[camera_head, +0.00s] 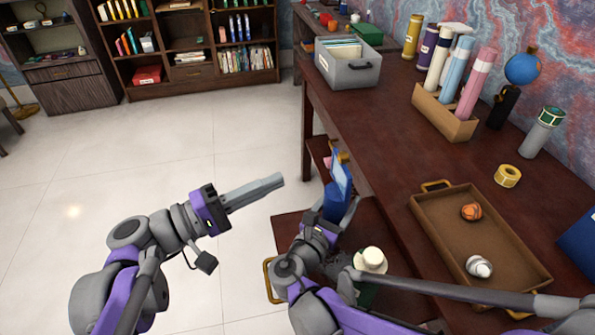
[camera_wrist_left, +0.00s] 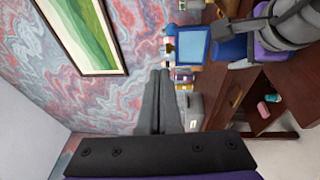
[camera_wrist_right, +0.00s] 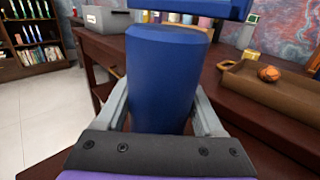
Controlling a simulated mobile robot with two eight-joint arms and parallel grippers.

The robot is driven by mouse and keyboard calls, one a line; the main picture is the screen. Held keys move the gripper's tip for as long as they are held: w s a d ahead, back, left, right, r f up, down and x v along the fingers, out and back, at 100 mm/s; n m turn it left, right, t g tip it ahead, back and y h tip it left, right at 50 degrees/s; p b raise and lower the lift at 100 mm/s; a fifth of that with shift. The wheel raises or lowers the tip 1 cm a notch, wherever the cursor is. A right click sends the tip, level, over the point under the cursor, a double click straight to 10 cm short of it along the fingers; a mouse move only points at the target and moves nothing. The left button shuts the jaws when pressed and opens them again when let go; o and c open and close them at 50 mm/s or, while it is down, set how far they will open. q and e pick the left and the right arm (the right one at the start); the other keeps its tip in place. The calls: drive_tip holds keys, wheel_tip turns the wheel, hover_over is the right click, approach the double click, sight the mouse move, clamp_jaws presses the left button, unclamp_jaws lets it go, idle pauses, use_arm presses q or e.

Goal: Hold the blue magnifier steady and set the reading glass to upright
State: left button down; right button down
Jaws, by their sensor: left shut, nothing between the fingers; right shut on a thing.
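The blue magnifier (camera_head: 334,197) has a thick blue body and a flat reading glass (camera_head: 342,174), a pale pane in a blue frame, on top. My right gripper (camera_head: 338,208) is shut on the body. In the right wrist view the blue body (camera_wrist_right: 165,80) stands between the two fingers, and only the frame's lower edge (camera_wrist_right: 190,8) shows. My left gripper (camera_head: 281,180) is shut and empty, to the left of the magnifier and apart from it. In the left wrist view the reading glass (camera_wrist_left: 193,45) is beyond and right of the shut fingertips (camera_wrist_left: 160,73). Its exact tilt is hard to tell.
The dark desk (camera_head: 400,135) runs along the right. On it are a tan tray (camera_head: 432,222) with an orange ball (camera_head: 471,212), a grey file box (camera_head: 348,68) and a holder with rolled tubes (camera_head: 445,118). A cream-topped thing (camera_head: 371,260) is near my right arm. Open floor lies left.

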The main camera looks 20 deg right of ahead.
use_arm(q)
drive_tip(key=v, duration=0.2)
drive_tip(key=shift+a+r, duration=0.1)
drive_tip(key=shift+a, duration=0.2)
use_arm(e)
unclamp_jaws()
